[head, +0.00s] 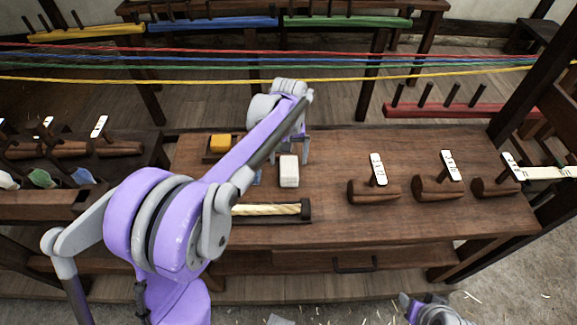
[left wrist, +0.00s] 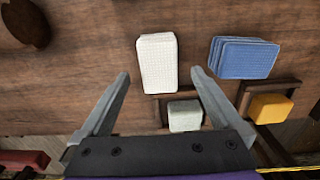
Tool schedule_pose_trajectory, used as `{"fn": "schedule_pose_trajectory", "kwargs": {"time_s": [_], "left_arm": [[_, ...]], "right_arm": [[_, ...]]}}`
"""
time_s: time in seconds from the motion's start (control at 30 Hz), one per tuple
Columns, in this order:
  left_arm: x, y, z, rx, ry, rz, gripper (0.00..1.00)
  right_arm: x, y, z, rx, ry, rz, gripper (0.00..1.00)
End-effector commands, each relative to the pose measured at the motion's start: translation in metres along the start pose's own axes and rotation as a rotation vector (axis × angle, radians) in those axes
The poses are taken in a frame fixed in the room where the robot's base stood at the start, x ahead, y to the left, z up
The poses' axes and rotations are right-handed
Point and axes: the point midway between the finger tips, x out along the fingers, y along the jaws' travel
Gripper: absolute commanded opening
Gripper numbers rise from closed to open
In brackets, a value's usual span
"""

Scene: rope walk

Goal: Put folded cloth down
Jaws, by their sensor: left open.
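A white, waffle-textured folded cloth (head: 289,172) lies on the wooden bench top. In the left wrist view the white cloth (left wrist: 157,60) lies just beyond the open fingers, roughly in line with the gap between them. A blue layered folded cloth (left wrist: 243,58) lies to its right there; in the head view my arm mostly hides the blue cloth (head: 257,178). My left gripper (head: 292,150) is open and empty above the bench, close to the white cloth. My right gripper (head: 435,312) shows only in part at the bottom edge; its jaws cannot be made out.
A yellow block (head: 220,142) and a pale block (left wrist: 185,115) sit in wooden trays. A tray with rope (head: 270,210) lies near the front. Wooden tools with white tags (head: 378,185) stand at right. Coloured ropes (head: 350,63) stretch behind.

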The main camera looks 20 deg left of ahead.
Motion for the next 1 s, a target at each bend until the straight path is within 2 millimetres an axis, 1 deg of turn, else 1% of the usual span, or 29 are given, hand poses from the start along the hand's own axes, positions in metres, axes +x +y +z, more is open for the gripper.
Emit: {"fn": "schedule_pose_trajectory", "kwargs": {"time_s": [0.03,0.2,0.37,0.47,0.57,0.67,0.7,0.77,0.8,0.87,0.9,1.0], "left_arm": [[-0.012,0.000,0.000,0.000,0.001,0.000,0.99],[-0.040,0.000,0.000,0.000,0.001,0.001,0.99],[-0.053,0.000,0.002,0.003,0.004,0.002,0.99],[-0.059,-0.001,0.014,0.024,0.024,0.009,0.99],[-0.064,-0.005,0.041,0.071,0.067,0.024,0.99],[-0.065,-0.013,0.080,0.139,0.131,0.042,0.99],[-0.063,-0.016,0.096,0.166,0.158,0.050,0.99],[-0.059,-0.022,0.120,0.209,0.200,0.060,0.99],[-0.055,-0.026,0.136,0.237,0.227,0.066,0.99],[-0.048,-0.032,0.159,0.278,0.269,0.075,0.99],[-0.041,-0.036,0.174,0.305,0.295,0.080,0.99],[-0.024,-0.045,0.205,0.362,0.354,0.090,0.99]], "right_arm": [[-0.002,0.000,-0.001,0.000,0.001,0.000,0.50],[-0.004,0.000,-0.003,0.000,0.002,0.000,0.50],[-0.004,0.000,-0.003,0.000,0.002,0.000,0.50],[-0.004,0.000,-0.003,0.000,0.002,0.000,0.50],[-0.004,0.000,-0.003,0.000,0.002,0.000,0.50],[-0.004,0.000,-0.003,0.000,0.002,0.000,0.50],[-0.004,0.000,-0.003,0.000,0.002,0.000,0.50],[-0.004,0.000,-0.003,0.000,0.002,0.000,0.50],[-0.004,0.000,-0.003,0.000,0.002,0.000,0.50],[-0.004,0.000,-0.003,0.000,0.002,0.000,0.50],[-0.004,0.000,-0.003,0.000,0.002,0.000,0.50],[-0.004,0.000,-0.003,0.000,0.002,0.000,0.50]]}}
